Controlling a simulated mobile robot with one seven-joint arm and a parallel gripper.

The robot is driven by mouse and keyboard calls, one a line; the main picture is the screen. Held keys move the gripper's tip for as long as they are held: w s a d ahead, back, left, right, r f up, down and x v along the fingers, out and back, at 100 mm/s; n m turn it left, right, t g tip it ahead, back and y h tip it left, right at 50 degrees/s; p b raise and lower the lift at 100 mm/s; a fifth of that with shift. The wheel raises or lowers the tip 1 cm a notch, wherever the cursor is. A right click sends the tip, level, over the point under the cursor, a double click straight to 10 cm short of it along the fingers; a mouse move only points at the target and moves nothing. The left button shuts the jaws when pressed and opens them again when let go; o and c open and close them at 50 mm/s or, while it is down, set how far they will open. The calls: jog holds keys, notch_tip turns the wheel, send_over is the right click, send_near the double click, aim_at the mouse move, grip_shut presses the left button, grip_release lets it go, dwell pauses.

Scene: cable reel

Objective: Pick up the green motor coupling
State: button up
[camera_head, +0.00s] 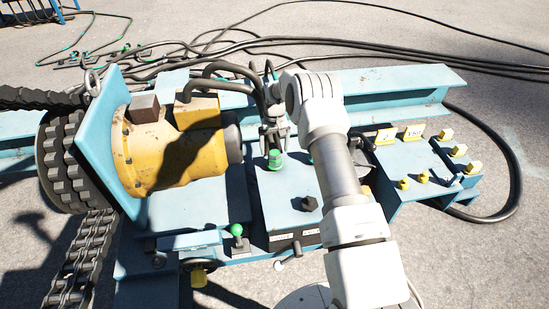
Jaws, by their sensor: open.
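A small green coupling (275,160) stands on the blue frame, right of the yellow motor (180,150). My gripper (274,146) is directly above it in the picture, pointing down, with its fingers open. The fingers are close to the top of the coupling. I cannot tell whether they touch it or reach around it. My white arm comes up from the bottom of the view and bends over to the gripper. Part of the frame right of the coupling is hidden behind the arm.
A green-topped lever (237,232) stands at the frame's front. A black knob (310,203) sits between coupling and arm. Black hoses (222,72) arch close behind the gripper. Yellow-capped fittings (458,150) stand at the right. A chain (85,255) hangs at the left.

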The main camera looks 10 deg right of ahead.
aim_at(274, 152)
notch_tip(274, 152, down, 4)
jog(key=shift+s+r+b, duration=0.1)
jog(key=shift+s+b, duration=0.05)
jog(key=shift+b, duration=0.35)
grip_shut()
